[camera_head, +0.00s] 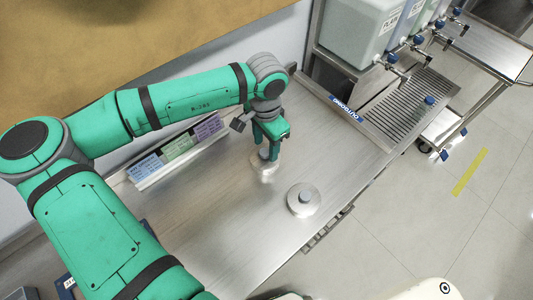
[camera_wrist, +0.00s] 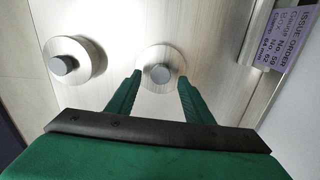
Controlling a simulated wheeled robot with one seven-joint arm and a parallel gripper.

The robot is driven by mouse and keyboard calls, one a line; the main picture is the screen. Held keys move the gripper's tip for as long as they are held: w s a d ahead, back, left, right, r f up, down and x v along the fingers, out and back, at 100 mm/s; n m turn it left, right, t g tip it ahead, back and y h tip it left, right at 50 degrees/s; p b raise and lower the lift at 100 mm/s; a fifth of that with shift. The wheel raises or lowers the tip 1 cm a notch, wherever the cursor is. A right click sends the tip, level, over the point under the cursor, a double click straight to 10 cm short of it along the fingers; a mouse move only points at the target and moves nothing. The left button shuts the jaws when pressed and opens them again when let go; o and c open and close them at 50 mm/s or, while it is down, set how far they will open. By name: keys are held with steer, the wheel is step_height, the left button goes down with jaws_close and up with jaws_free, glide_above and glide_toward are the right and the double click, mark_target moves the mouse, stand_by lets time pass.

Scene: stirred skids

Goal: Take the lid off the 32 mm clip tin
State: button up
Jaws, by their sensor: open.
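Two round, silvery lidded tins with grey knobs stand on the steel bench. One tin (camera_head: 262,167) is under my gripper (camera_head: 267,152); it also shows in the wrist view (camera_wrist: 147,84). The other tin (camera_head: 303,210) stands apart, nearer the bench's front edge, and is at the left in the wrist view (camera_wrist: 91,60). I read no size on either tin. My gripper is open and empty. In the wrist view its fingertips (camera_wrist: 160,76) lie either side of the first tin's knob (camera_wrist: 160,72); I cannot tell if they reach down around it.
A rack with blue, green and purple cards (camera_head: 178,145) stands along the wall behind the gripper. A purple card (camera_wrist: 280,35) mentions a 64 mm clamp. White containers with taps (camera_head: 360,30) and a drain grille (camera_head: 410,105) are at the right. Bench front-left is clear.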

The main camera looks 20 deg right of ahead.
steer(key=shift+a+f, duration=0.15)
steer(key=shift+f, duration=0.5)
steer(key=c, duration=1.1)
steer(key=shift+r, duration=0.55)
steer(key=s+d+r, duration=0.1)
steer(key=s+r, duration=0.3)
steer(key=s+d+r, duration=0.2)
steer(key=s+r, duration=0.2)
steer(key=s+d+r, duration=0.2)
steer(key=s+r, duration=0.2)
steer(key=s, duration=0.1)
steer(key=shift+s, duration=0.1)
